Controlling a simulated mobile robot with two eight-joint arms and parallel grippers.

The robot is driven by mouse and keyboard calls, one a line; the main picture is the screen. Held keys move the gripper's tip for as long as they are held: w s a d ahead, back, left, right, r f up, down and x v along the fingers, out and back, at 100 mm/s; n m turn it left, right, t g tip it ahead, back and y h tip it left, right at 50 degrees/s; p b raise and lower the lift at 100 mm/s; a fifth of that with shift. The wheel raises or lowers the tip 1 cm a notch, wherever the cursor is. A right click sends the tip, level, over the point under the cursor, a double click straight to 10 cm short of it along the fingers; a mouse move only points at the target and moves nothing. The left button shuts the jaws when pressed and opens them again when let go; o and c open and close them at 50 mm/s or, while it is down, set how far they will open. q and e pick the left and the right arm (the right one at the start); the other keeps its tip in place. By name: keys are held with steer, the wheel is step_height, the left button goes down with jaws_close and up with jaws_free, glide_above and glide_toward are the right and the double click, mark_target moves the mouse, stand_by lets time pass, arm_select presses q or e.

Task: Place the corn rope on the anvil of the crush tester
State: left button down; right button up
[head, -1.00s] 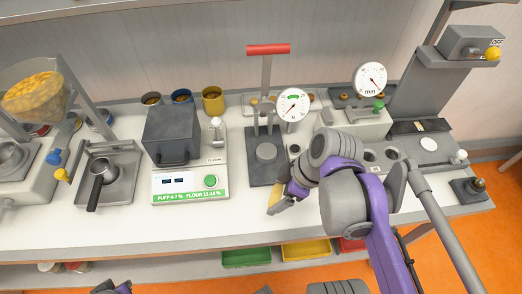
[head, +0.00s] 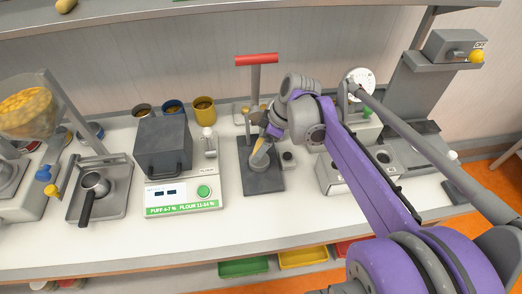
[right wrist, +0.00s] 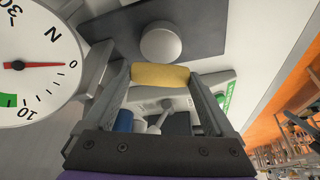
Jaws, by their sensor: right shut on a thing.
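The corn rope (head: 260,155) is a short yellow piece held by my right gripper (head: 266,146). The right wrist view shows the rope (right wrist: 160,76) lying crosswise between the two fingertips, which are shut on it. The crush tester has a red lever handle (head: 256,60) and a dark base plate (head: 265,184). Its round grey anvil (right wrist: 161,42) shows clear of the rope in the right wrist view. In the head view the rope and gripper cover much of the anvil. I cannot tell the height gap. My left gripper is not in view.
A dial gauge (right wrist: 30,65) stands close to the left finger in the right wrist view. A grey box oven (head: 163,145) and green-labelled panel (head: 183,197) stand left of the tester. Open bench lies in front. Cups (head: 203,108) stand behind.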

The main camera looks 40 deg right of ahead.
steer(key=shift+f, duration=1.75)
steer(key=shift+f, duration=0.1)
steer(key=o, duration=0.6)
steer(key=shift+f, duration=0.1)
steer(key=shift+d+r, duration=0.1)
steer(key=shift+r, duration=0.4)
steer(key=v, duration=1.1)
steer(key=s+a+f+m+h, duration=0.1)
steer(key=s+a+f+m, duration=0.1)
steer(key=a+f, duration=0.2)
steer(key=s+a+f+m+t+h, duration=0.1)
steer(key=s+a+f+m, duration=0.2)
steer(key=a, duration=0.4)
steer(key=s+a+f+m, duration=0.2)
steer(key=s+a+f, duration=0.1)
steer(key=a+f, duration=0.2)
steer(key=shift+a+f+t+h+p, duration=0.15)
steer(key=shift+f+t+h+p, duration=0.25)
steer(key=shift+f, duration=0.1)
steer(key=shift+a+f+m, duration=0.2)
steer(key=shift+m, duration=0.2)
